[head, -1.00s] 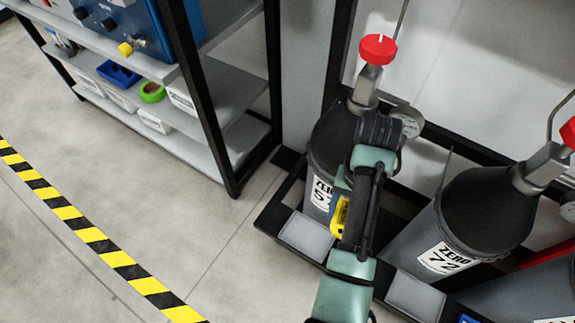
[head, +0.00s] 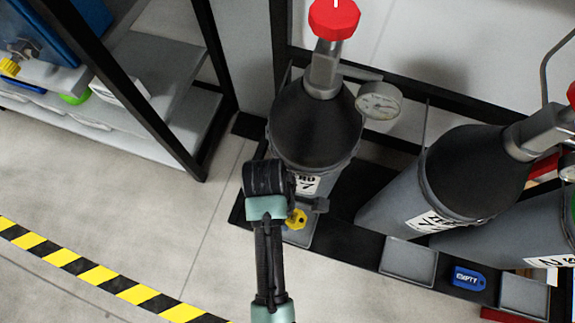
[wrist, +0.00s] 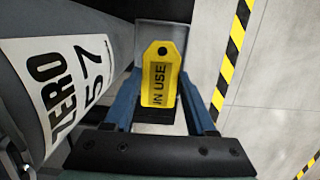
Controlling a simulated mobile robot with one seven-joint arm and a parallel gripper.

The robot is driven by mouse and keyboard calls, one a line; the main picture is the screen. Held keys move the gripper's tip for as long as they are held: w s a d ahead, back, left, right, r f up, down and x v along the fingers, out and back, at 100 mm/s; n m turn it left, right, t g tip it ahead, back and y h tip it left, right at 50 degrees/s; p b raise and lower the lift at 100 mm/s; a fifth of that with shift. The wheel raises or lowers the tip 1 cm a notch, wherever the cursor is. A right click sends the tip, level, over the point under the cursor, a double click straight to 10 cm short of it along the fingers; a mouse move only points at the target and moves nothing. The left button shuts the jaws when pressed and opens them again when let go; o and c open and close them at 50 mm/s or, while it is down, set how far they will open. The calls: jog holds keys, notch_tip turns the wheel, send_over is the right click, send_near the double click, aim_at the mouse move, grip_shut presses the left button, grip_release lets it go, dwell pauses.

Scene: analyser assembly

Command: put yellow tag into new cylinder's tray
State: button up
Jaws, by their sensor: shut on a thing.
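My gripper (wrist: 160,88) is shut on the yellow tag (wrist: 160,70), which reads "IN USE" in the wrist view. In the head view the tag (head: 296,218) shows just beside my wrist, low at the front of the cylinder labelled ZERO 57 (head: 318,125). That cylinder stands upright with a red valve knob. A grey tray (head: 301,238) lies at its foot, partly hidden by my arm and the tag. In the wrist view the tray (wrist: 145,38) shows behind the tag. I cannot tell whether the tag touches it.
A second cylinder (head: 475,175) stands to the right, with a bare grey tray (head: 408,262) before it. A blue "EMPTY" tag (head: 468,278) lies farther right, near another tray (head: 524,296). A shelf rack (head: 150,100) is at left. The floor between is clear.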

notch_tip(320, 180, down, 7)
jog(key=b, duration=0.2)
jog(key=shift+f+b, duration=0.15)
jog(key=shift+b, duration=0.2)
jog(key=o, duration=1.1)
jog(key=shift+c, duration=0.2)
jog(key=r+p, duration=0.1)
jog(key=r, duration=0.2)
jog(key=a+r+p, duration=0.1)
jog(key=r+p, duration=0.1)
jog(key=r, duration=0.2)
jog(key=r+p, duration=0.1)
jog(key=r, duration=0.3)
jog(key=shift+w+a+p, duration=0.25)
jog(key=shift+p, duration=0.05)
jog(key=shift+a+r, duration=0.15)
jog(key=shift+r, duration=0.4)
